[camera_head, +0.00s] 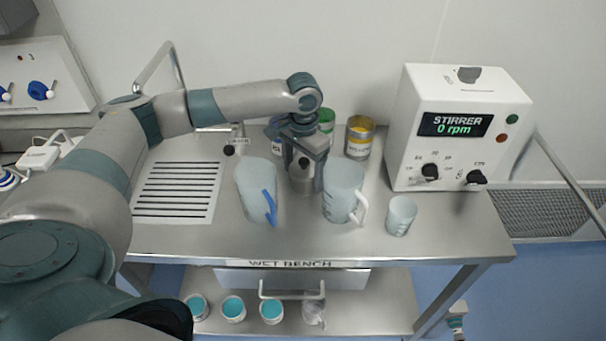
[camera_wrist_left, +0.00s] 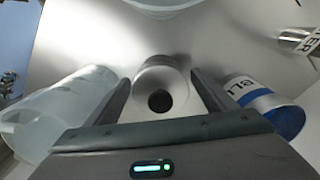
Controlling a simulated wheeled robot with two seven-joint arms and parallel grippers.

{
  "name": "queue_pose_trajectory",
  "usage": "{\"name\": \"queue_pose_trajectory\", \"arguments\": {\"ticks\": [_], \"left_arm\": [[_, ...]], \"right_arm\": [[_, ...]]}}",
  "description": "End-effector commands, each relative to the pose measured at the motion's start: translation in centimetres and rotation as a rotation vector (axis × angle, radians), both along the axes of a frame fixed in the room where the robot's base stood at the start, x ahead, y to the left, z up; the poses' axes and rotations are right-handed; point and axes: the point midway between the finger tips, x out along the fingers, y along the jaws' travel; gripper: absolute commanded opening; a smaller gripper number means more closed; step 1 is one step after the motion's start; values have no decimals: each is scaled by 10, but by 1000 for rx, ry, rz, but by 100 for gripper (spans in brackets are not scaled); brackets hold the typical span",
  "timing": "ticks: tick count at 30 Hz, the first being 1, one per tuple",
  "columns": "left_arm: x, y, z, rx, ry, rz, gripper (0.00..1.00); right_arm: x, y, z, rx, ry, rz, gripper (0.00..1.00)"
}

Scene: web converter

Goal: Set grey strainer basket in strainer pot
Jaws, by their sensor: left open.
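My left gripper (camera_head: 303,172) points down at the middle of the bench, its fingers apart. A pale grey cylinder with a dark round spot stands between the fingers; it shows in the left wrist view (camera_wrist_left: 162,76), with gaps to both fingers. In the head view its upper part (camera_head: 302,184) is partly hidden by the gripper. I cannot tell whether this cylinder is the strainer pot or the grey strainer basket, or whether one is inside the other. No separate basket is clearly recognisable. My right gripper is not in view.
Close beside the gripper stand a translucent jug with a blue handle (camera_head: 254,187) and one with a white handle (camera_head: 341,194). A small beaker (camera_head: 401,215), yellow can (camera_head: 359,138) and blue-labelled can (camera_wrist_left: 274,108) are nearby. The stirrer box (camera_head: 455,150) fills the right; a slotted plate (camera_head: 177,190) lies left.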

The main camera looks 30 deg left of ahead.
Motion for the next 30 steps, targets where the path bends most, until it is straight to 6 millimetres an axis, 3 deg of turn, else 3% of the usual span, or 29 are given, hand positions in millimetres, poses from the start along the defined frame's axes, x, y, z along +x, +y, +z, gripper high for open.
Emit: {"name": "queue_pose_trajectory", "arguments": {"ticks": [18,24,30], "left_arm": [[1,0,95,-1,-3,0,77],[1,0,112,0,0,1,77],[0,0,115,0,0,1,77]], "right_arm": [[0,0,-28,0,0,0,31],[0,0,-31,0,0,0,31],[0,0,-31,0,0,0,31]]}}
